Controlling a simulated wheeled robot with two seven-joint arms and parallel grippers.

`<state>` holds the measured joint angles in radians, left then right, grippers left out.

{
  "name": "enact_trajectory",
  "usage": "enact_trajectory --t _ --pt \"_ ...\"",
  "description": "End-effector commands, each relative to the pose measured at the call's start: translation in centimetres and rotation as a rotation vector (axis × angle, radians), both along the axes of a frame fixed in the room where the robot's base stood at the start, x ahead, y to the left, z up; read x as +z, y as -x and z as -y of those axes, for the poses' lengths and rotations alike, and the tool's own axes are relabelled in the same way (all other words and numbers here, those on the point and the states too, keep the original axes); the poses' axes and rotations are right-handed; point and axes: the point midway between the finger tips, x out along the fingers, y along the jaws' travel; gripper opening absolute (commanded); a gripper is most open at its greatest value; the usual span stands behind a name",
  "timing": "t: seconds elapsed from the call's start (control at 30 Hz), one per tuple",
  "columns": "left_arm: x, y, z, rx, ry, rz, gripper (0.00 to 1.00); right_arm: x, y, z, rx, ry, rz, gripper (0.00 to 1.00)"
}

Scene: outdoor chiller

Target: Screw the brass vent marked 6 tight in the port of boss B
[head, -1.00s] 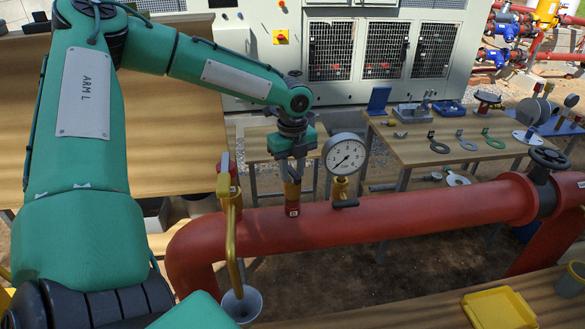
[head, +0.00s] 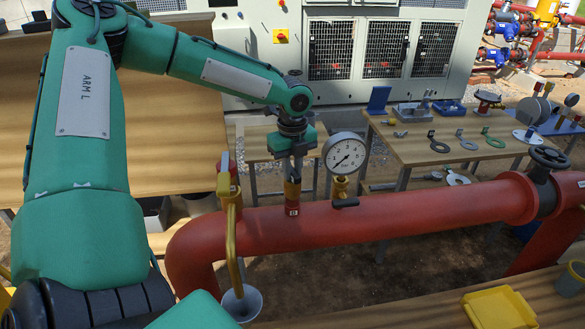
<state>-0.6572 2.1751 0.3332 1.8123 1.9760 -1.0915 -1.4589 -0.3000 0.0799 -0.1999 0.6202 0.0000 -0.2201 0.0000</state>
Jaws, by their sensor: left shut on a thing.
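The red pipe (head: 400,213) runs across the middle, with a short upright red boss (head: 292,208) bearing a small white label, too small to read surely. My left gripper (head: 294,178) points straight down over this boss, its fingers close together at the boss's top. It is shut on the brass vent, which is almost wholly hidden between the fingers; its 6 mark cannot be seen. Whether the vent sits fully down in the port cannot be told. My right gripper is out of view.
A pressure gauge (head: 345,153) on a brass fitting stands just right of the boss. A yellow-handled valve with a bent brass pipe (head: 231,230) stands left, above a grey funnel (head: 242,303). A wooden table (head: 420,150) with tools is behind; a yellow tray (head: 500,308) lies front right.

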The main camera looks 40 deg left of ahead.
Motion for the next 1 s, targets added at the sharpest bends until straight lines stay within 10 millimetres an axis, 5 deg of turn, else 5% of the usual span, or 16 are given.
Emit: enact_trajectory --t 0.47,0.5,0.63,1.0 --pt "0.01 -0.02 -0.02 0.0 0.0 0.0 0.0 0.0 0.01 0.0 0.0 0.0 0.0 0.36" --pt "0.05 -0.03 -0.01 0.0 -0.001 0.001 0.19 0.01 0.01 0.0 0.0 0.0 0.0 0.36" --pt "0.04 -0.03 0.0 0.0 -0.001 0.001 0.43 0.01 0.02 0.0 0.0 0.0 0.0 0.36" --pt "-0.02 0.01 0.0 0.0 0.0 0.0 0.47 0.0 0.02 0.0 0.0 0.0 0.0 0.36"
